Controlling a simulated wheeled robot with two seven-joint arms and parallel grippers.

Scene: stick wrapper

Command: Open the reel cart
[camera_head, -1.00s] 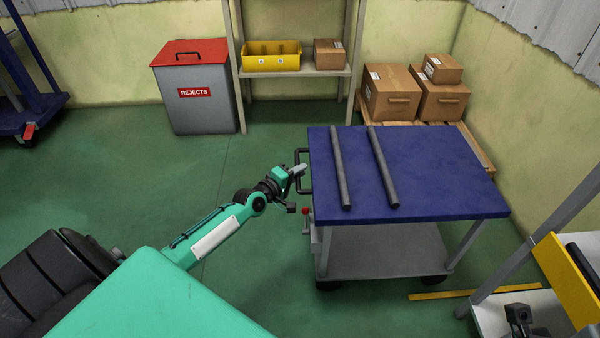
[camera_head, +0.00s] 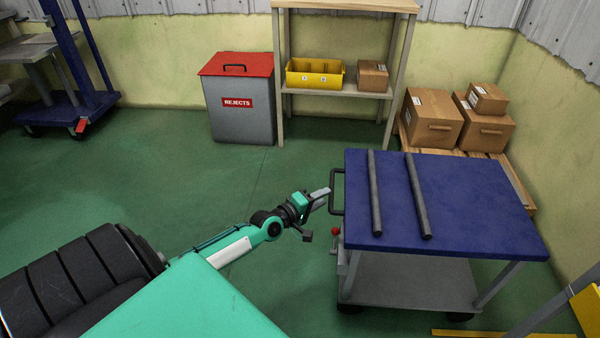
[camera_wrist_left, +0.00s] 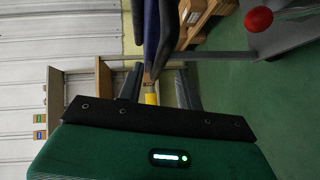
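A wheeled cart with a blue top (camera_head: 470,195) stands right of centre, with a black handle (camera_head: 337,192) on its left side and a red knob (camera_head: 336,231) below. I cannot tell whether it is the reel cart, and no reel shows on it. My left gripper (camera_head: 321,194) is just left of the handle; contact is unclear. In the left wrist view its two grey fingers (camera_wrist_left: 158,88) stand apart with nothing seen between them up close. The red knob also shows there (camera_wrist_left: 258,20). My right gripper is out of view.
Two dark rods (camera_head: 418,197) lie on the blue top. A blue wheeled frame (camera_head: 70,112) stands far left. A grey rejects bin (camera_head: 243,122), shelf (camera_head: 345,90) and boxes (camera_head: 433,120) line the back. Green floor between is clear.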

